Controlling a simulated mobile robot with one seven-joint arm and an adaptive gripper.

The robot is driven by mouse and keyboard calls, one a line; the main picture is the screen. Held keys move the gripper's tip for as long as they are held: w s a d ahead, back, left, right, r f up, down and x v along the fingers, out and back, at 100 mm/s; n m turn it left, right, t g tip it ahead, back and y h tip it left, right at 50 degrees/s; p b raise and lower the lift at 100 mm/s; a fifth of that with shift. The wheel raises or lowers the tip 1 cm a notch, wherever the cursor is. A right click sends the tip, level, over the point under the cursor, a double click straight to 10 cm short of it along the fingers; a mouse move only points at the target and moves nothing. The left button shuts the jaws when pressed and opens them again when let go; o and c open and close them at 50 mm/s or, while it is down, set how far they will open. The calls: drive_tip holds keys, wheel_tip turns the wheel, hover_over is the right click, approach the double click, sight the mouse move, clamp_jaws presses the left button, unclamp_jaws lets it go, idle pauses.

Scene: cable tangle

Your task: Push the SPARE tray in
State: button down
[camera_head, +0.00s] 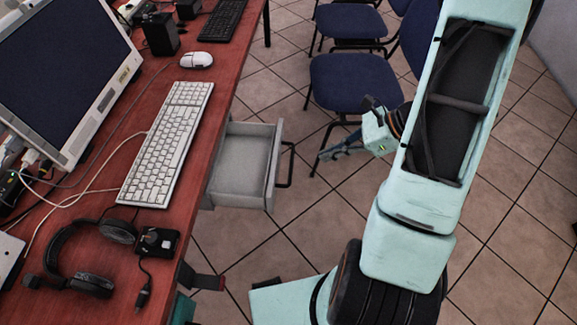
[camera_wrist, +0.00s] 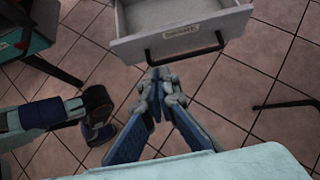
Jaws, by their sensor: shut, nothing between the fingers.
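A grey pull-out tray (camera_head: 240,178) sticks out from under the red desk, with a dark bar handle (camera_head: 288,165) on its front. In the wrist view the tray's front (camera_wrist: 212,34) shows a small white label, too blurred to read surely as SPARE. The tray's visible floor is empty. My gripper (camera_head: 323,155) is to the right of the handle in the head view, pointing towards it, shut and empty. In the wrist view my gripper (camera_wrist: 158,80) shows just below the handle (camera_wrist: 188,50). A gap seems to lie between them; contact cannot be confirmed.
The red desk (camera_head: 205,105) holds a white keyboard (camera_head: 165,145), a mouse (camera_head: 197,60), a monitor (camera_head: 70,70), headphones (camera_head: 75,265) and cables. Blue chairs (camera_head: 352,82) stand behind my gripper. Tiled floor (camera_head: 310,225) is open in front of the tray.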

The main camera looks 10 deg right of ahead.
sight(276, 169)
drive_tip(key=x, duration=0.4)
drive_tip(key=a+r+b+x, duration=0.1)
drive_tip(key=x, duration=0.3)
drive_tip(key=b+x, duration=0.1)
drive_tip(key=x, duration=0.3)
drive_tip(key=shift+w+a+r, duration=0.15)
drive_tip(key=shift+a+r, duration=0.05)
drive_tip(key=shift+r, duration=0.05)
drive_tip(key=shift+w+a, duration=0.15)
drive_tip(key=shift+a, duration=0.25)
drive_tip(key=shift+a, duration=0.1)
drive_tip(key=w+a+b, duration=0.1)
drive_tip(key=a, duration=0.4)
drive_tip(key=w+a+b, duration=0.1)
drive_tip(key=w+a, duration=0.1)
drive_tip(key=a, duration=0.3)
drive_tip(key=w+a+b, duration=0.1)
drive_tip(key=w+a, duration=0.1)
drive_tip(key=a, duration=0.3)
drive_tip(key=shift+w+a, duration=0.1)
drive_tip(key=shift+a, duration=0.2)
